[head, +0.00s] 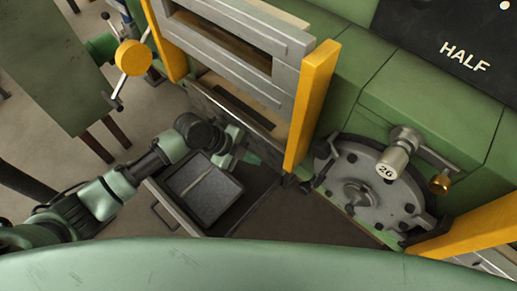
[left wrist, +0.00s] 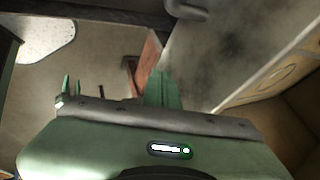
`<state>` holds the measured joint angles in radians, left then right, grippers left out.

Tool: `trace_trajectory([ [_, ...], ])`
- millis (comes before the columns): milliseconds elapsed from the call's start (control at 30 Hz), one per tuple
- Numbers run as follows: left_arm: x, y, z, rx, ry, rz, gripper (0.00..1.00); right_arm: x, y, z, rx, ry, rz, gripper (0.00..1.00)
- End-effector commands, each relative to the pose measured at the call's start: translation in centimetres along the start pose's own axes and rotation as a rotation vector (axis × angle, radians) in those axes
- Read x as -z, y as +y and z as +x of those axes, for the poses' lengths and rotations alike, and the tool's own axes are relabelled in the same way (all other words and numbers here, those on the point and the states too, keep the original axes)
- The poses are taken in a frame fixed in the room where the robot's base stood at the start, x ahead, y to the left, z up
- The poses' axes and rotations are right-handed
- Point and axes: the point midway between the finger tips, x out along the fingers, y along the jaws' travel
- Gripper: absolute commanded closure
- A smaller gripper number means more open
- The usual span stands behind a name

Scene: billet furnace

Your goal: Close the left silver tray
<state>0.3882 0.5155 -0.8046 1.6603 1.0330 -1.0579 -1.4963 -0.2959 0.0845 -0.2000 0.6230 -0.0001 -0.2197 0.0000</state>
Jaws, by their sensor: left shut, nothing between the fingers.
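A silver-grey tray (head: 185,213) is pulled out below the furnace front, with its bar handle (head: 161,217) facing the lower left. A dark speckled inner pan with a thin pale stick-like piece shows inside it. My left arm reaches in over the tray's upper edge. My left gripper (head: 250,157) is at the tray's upper right, near the furnace front, and looks empty. Its green fingers (left wrist: 162,90) are together in the left wrist view. I cannot tell whether they touch the tray. My right gripper is not in view.
The furnace's grey door frame (head: 240,45) stands above, between yellow posts (head: 311,105). A round grey hatch (head: 360,190) is at the right. A green cabinet (head: 55,60) with a yellow knob (head: 133,57) is at the left. Bare floor (head: 135,150) lies between.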

Motion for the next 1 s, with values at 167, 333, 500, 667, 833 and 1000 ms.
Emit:
trace_trajectory([
  [167,0.1,-1.7,0.7,0.0,0.001,-0.001,1.0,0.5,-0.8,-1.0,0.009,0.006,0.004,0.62],
  [333,0.0,-2.0,1.0,-0.001,0.0,-0.001,1.0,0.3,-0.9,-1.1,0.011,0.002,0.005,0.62],
  [500,0.0,-2.0,1.0,-0.001,0.0,0.0,1.0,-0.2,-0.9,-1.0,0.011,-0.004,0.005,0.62],
  [667,-0.1,-2.2,1.3,0.0,0.0,0.0,1.0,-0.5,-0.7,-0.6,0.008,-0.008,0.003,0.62],
  [833,-0.2,-4.0,2.5,0.004,0.001,0.003,1.0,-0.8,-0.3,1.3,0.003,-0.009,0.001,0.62],
  [1000,0.0,-4.8,2.5,0.002,0.0,0.0,1.0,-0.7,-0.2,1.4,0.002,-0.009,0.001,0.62],
])
